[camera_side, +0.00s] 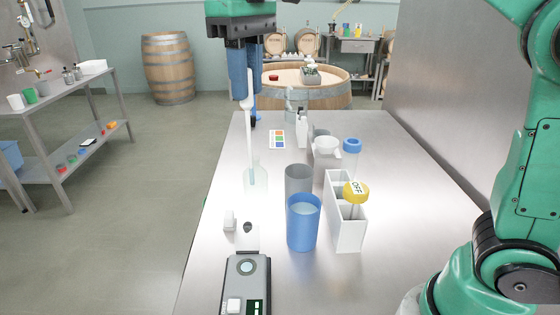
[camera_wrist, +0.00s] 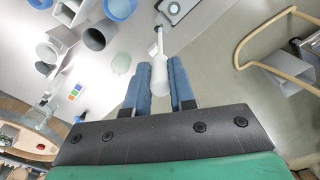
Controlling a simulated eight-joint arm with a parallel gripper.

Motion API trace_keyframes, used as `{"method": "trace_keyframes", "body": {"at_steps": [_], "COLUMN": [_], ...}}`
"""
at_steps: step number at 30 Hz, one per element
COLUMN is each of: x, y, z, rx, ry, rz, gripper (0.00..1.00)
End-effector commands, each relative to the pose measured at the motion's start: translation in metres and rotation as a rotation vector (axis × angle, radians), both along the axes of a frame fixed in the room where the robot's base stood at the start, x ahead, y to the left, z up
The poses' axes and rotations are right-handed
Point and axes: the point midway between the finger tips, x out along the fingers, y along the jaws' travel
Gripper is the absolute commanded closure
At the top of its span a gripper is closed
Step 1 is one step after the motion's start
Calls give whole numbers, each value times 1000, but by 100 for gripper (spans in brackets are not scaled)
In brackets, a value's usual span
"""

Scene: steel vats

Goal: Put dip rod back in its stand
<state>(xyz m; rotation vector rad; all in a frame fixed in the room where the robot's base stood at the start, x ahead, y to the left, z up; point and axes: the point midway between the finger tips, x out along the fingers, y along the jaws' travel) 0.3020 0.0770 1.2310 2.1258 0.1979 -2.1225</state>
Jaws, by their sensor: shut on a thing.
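A clear glass vessel (camera_side: 261,183) is close behind the rod tip in the side view. A blue beaker (camera_side: 303,232), a grey cup (camera_side: 298,178) and a white rack (camera_side: 348,235) are to the right. A grey meter (camera_side: 247,275) is at the front.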

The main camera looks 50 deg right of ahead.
Motion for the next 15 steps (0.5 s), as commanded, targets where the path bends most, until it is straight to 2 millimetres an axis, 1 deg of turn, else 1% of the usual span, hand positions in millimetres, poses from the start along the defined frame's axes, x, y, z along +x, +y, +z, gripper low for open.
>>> {"method": "trace_keyframes", "body": {"at_steps": [1, 5, 7, 8, 9, 12, 15], "x": [4, 11, 13, 13, 12, 8, 1], "y": [-13, -53, -81, -93, -109, -147, -176], "z": [0, 0, 0, 0, 0, 0, 0], "rx": [0, 0, 0, 0, 0, 0, 1], "ry": [0, 0, 0, 0, 0, 0, 0], "rz": [-30, -112, -167, -191, -224, -296, -353], "gripper": [100, 100, 100, 100, 100, 100, 100]}}
